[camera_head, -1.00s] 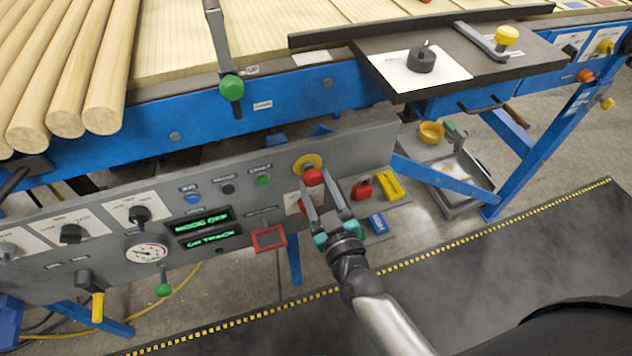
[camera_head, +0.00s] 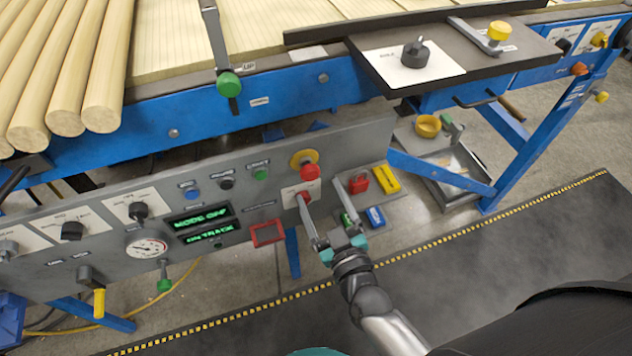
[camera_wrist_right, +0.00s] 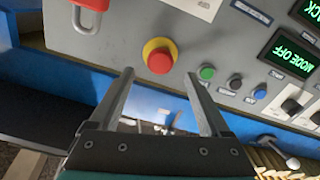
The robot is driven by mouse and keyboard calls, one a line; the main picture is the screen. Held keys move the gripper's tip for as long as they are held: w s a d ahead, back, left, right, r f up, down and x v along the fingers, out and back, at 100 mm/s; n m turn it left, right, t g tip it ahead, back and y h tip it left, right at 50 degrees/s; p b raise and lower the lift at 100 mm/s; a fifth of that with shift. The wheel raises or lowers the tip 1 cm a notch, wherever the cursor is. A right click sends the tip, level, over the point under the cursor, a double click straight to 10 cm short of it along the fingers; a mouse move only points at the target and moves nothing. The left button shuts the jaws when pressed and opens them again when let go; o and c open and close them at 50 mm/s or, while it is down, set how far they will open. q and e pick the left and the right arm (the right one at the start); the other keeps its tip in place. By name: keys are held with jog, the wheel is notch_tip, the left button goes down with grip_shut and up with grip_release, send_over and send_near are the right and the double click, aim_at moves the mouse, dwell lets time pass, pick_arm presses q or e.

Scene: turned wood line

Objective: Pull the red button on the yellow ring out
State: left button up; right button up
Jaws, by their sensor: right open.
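The red button (camera_head: 310,171) stands out from the yellow ring (camera_head: 302,157) on the grey control panel. In the right wrist view the round red button (camera_wrist_right: 160,61) sits on the yellow ring (camera_wrist_right: 151,45), just beyond the fingertips and between their lines. My right gripper (camera_head: 320,189) is open and empty, a little below the button in the head view. Its two fingers also show in the right wrist view (camera_wrist_right: 158,76), apart from the button. My left gripper's fingers do not show; only a teal edge appears at the bottom of the head view.
Small buttons, dark displays (camera_head: 203,216) and a red square frame (camera_head: 268,233) are left. The blue table beam (camera_head: 250,103) runs above. Open floor lies in front.

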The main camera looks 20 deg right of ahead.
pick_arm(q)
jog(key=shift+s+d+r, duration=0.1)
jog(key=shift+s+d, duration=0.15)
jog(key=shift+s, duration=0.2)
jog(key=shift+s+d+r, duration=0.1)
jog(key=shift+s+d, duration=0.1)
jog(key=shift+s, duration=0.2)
pick_arm(e)
jog(key=s, duration=0.3)
jog(key=shift+s, duration=0.25)
